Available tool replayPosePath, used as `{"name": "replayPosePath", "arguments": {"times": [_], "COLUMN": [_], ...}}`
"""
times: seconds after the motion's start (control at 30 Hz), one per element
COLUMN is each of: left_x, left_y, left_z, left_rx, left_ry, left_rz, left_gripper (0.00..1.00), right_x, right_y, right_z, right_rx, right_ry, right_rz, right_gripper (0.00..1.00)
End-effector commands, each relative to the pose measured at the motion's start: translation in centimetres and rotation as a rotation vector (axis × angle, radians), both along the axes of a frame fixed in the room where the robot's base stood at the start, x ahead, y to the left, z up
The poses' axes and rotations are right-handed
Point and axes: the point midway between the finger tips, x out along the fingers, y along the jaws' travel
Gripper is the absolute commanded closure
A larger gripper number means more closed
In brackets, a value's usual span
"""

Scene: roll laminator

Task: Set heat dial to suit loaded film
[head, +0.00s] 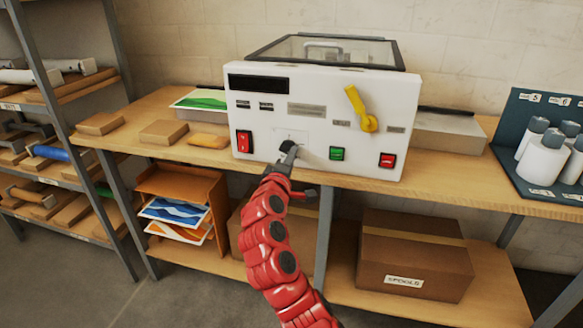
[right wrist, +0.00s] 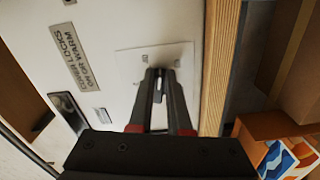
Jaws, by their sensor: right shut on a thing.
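The white laminator (head: 322,108) stands on the wooden bench with its front panel facing me. My right gripper (head: 287,152) reaches up to the low middle of that panel, in front of a small pale plate (head: 291,135). In the right wrist view the two fingers of this gripper (right wrist: 158,84) are closed on a small dial knob (right wrist: 157,92) at the plate (right wrist: 133,62). The fingers cover most of the knob, so I cannot read its setting. A dark display (head: 258,83) sits at the panel's upper left. My left gripper is not in view.
The panel also carries a red rocker switch (head: 244,141), a green button (head: 337,153), a red switch (head: 387,160) and a yellow lever (head: 360,108). An orange sheet rack (head: 172,182) and a cardboard box (head: 414,254) are below. White bottles (head: 543,158) stand at right.

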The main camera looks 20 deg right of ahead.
Motion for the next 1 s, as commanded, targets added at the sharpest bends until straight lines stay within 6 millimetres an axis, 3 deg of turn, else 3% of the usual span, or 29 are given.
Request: {"name": "replayPosePath", "arguments": {"times": [0.03, 0.1, 0.5, 1.0], "left_x": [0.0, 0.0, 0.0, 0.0], "left_y": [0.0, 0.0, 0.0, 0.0], "left_z": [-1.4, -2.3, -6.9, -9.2], "left_rx": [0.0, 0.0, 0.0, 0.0], "left_ry": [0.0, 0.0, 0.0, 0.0], "left_rz": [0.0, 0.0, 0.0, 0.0], "left_gripper": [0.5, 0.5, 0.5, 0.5], "right_x": [0.0, 0.0, 0.2, 0.4], "right_y": [0.0, 0.0, 0.3, 0.5], "right_z": [-0.8, -0.9, -1.4, -1.4], "right_rx": [0.036, 0.09, 0.374, 0.537], "right_ry": [-0.025, -0.063, -0.252, -0.359], "right_rz": [0.0, 0.001, -0.001, -0.003], "right_gripper": [1.0, 1.0, 1.0, 1.0]}}
